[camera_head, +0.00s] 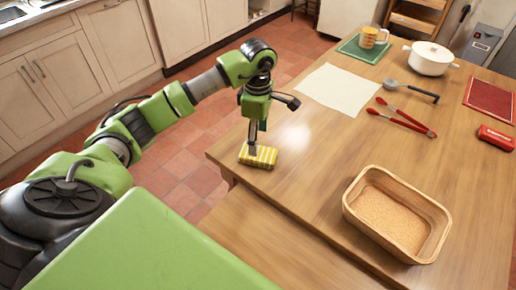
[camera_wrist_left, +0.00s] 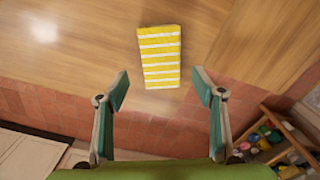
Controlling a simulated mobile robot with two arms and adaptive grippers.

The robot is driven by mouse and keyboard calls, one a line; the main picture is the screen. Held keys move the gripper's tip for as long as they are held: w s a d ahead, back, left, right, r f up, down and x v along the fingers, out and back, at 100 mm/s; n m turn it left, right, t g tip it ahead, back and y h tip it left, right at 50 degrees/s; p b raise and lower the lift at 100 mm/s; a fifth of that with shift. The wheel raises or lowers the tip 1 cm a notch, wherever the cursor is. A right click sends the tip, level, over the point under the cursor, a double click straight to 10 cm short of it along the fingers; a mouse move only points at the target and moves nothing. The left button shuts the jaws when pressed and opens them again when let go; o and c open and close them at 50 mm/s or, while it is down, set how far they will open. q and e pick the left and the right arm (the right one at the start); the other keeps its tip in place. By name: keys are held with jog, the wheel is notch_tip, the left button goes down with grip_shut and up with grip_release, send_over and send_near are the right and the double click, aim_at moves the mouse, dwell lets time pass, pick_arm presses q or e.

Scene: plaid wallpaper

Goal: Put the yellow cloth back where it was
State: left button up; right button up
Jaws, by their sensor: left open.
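The yellow cloth (camera_head: 262,157), folded into a striped yellow-and-white block, lies on the wooden table near its left edge. It also shows in the left wrist view (camera_wrist_left: 160,58), ahead of the fingertips. My left gripper (camera_head: 253,148) points down just over the cloth in the head view. In the left wrist view the gripper (camera_wrist_left: 161,90) has its two fingers spread wide with nothing between them. The cloth's near end is close to the fingertips; I cannot tell the exact gap. My right gripper is not in view.
A wicker basket (camera_head: 354,205), empty inside, stands at the table's (camera_head: 310,190) front right. A cream sheet (camera_head: 340,88), red tongs (camera_head: 403,118), ladle (camera_head: 412,90), white pot (camera_head: 429,57), green mat (camera_head: 352,48) with a cup (camera_head: 369,38), red mat (camera_head: 490,99) and red case (camera_head: 496,138) lie further back.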

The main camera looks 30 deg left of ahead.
pick_arm(q)
jog(key=shift+r, duration=2.6)
